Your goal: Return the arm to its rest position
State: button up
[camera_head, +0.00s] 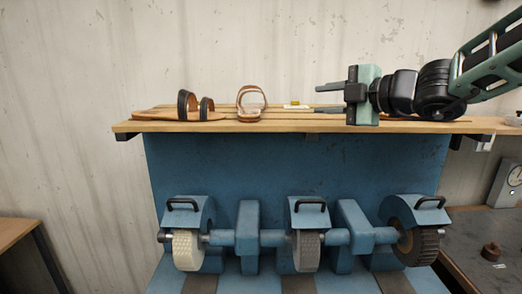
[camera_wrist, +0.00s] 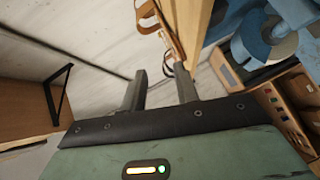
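My gripper (camera_head: 323,99) is over the right half of the wooden shelf (camera_head: 220,126) in the head view, its fingers pointing left. The two fingers stand apart with nothing seen between them. In the wrist view, the fingers (camera_wrist: 160,82) are also apart and empty. My arm comes in from the upper right of the head view. The lower finger looks close to the shelf top; I cannot tell if it touches.
A brown sandal with dark straps (camera_head: 192,112) and another sandal (camera_head: 251,103) stand on the shelf, left of my gripper. A small white and yellow item (camera_head: 296,105) lies nearer the fingers. Below is a blue grinding machine (camera_head: 300,240) with several wheels. The wall above is clear.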

jog(key=s+a+f+n+g+h+b, duration=0.2)
jog(key=s+a+f+n+g, duration=0.25)
jog(key=s+f+n, duration=0.8)
jog(key=s+a+f+n+g+h+b, duration=0.1)
jog(key=s+a+f+n+g, duration=0.3)
jog(key=s+f+n+g, duration=0.85)
jog(key=s+d+f+n+t+h+b, duration=0.1)
jog(key=s+d+f+n+t+h, duration=0.1)
jog(key=n, duration=1.3)
jog(key=s+d+f+n+t+h+b, duration=0.1)
jog(key=s+d+f+n+t+h, duration=0.2)
jog(key=n, duration=1.2)
jog(key=s+d+h, duration=0.2)
jog(key=s+d, duration=0.2)
jog(key=shift+s+f+n+t+h+b, duration=0.2)
jog(key=shift+s+n+t+h+b, duration=0.1)
jog(key=shift+s+n+t+b, duration=0.1)
